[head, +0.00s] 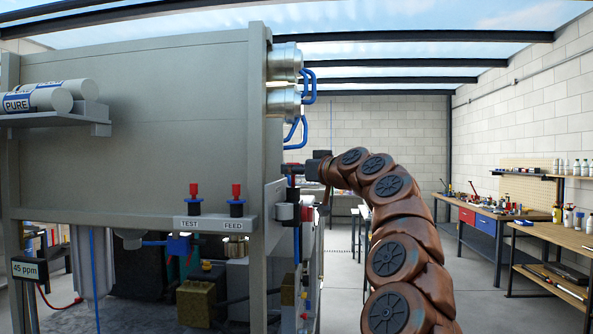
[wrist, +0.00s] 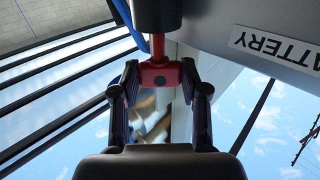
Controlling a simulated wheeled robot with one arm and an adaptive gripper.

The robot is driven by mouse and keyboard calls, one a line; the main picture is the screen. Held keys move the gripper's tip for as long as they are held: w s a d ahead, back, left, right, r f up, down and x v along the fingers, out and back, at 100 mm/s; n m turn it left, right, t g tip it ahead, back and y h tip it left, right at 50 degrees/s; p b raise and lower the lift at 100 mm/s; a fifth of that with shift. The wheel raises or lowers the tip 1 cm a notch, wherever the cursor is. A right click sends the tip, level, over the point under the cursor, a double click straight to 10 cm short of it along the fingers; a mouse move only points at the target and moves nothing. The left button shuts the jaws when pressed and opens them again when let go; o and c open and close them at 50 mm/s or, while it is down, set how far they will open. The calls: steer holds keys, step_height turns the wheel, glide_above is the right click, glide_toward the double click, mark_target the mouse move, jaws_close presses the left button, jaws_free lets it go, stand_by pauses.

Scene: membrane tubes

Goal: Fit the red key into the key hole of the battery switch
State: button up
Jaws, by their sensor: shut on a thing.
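The red key (wrist: 152,76) is between the two fingers of my gripper (wrist: 160,72), which is shut on its wide head. Its thin red shaft points up in the wrist view and meets the underside of a dark round body (wrist: 157,14), which looks like the battery switch. The key appears in line with that body. The key hole is hidden, and I cannot tell how far the shaft is inside. In the head view my gripper (head: 316,167) is at the right end of the grey cabinet, too small there to show the key clearly.
A panel with a partly visible "BATTERY" label (wrist: 276,47) is right of the switch. Workbenches (head: 510,235) stand far right. The floor between is clear.

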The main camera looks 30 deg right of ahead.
steer(key=shift+f+b, duration=0.65)
steer(key=shift+f, duration=0.05)
steer(key=o, duration=0.9)
steer(key=shift+f, duration=0.1)
steer(key=shift+f, duration=0.1)
steer(key=shift+s+f, duration=0.1)
steer(key=shift+s, duration=0.6)
steer(key=s, duration=0.7)
steer(key=s+d, duration=0.1)
steer(key=s, duration=0.2)
steer(key=shift+s+r, duration=0.3)
